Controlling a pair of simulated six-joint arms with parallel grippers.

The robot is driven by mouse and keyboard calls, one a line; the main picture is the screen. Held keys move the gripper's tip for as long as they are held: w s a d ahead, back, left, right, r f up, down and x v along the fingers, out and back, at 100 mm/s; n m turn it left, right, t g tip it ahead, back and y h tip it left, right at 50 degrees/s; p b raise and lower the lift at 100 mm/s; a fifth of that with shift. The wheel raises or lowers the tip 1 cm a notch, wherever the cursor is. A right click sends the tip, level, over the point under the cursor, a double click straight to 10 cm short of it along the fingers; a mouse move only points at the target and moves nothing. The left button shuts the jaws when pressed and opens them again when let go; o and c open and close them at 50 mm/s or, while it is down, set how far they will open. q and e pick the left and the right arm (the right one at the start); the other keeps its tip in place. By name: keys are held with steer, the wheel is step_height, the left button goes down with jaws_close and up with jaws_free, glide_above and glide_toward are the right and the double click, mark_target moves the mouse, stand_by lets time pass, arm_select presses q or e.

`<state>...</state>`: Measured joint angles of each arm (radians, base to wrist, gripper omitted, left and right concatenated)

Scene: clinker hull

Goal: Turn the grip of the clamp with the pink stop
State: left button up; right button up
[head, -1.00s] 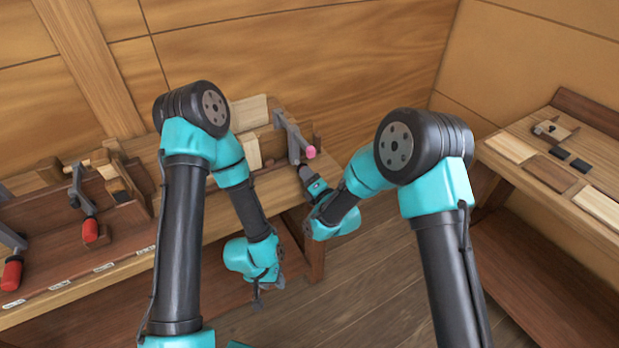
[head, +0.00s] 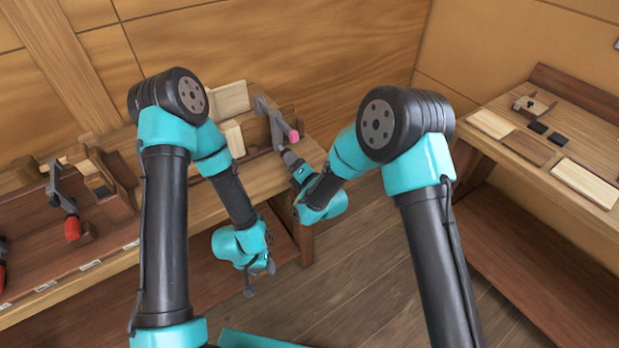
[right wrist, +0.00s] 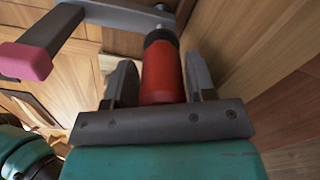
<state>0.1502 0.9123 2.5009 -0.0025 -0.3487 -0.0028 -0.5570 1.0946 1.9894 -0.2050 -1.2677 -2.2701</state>
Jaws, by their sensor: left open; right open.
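The clamp (head: 273,121) with the pink stop (head: 294,136) stands at the right end of the workbench. The right wrist view shows its grey bar (right wrist: 120,14), the pink stop (right wrist: 25,62) at the left, and its red grip (right wrist: 163,72) with a black collar. My right gripper (right wrist: 161,82) is open, with one finger on each side of the red grip; gaps show between fingers and grip. In the head view the right gripper (head: 289,157) is just below the clamp, and the red grip is hidden. My left gripper (head: 260,281) is open and empty, low in front of the bench.
Another clamp with a red grip (head: 72,228) stands in a wooden rack (head: 110,222) on the left. Pale boards (head: 230,98) lean behind the bench. A side table (head: 545,150) on the right holds wooden pieces and black blocks. The floor (head: 370,265) between is clear.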

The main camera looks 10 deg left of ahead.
steer(key=v, duration=1.7)
steer(key=shift+r, duration=0.15)
stand_by(0.4)
steer(key=shift+o, duration=1.4)
steer(key=s+d+f+m, duration=0.1)
steer(key=m, duration=0.8)
steer(key=d+m, duration=0.1)
steer(key=m, duration=0.7)
steer(key=s+d+f+m, duration=0.1)
steer(key=m, duration=0.8)
steer(key=shift+s+d+f+m+g, duration=0.1)
steer(key=shift+s+f+m+g, duration=0.2)
steer(key=shift+s+f, duration=0.05)
steer(key=x, duration=1.7)
steer(key=shift+a+r, duration=0.2)
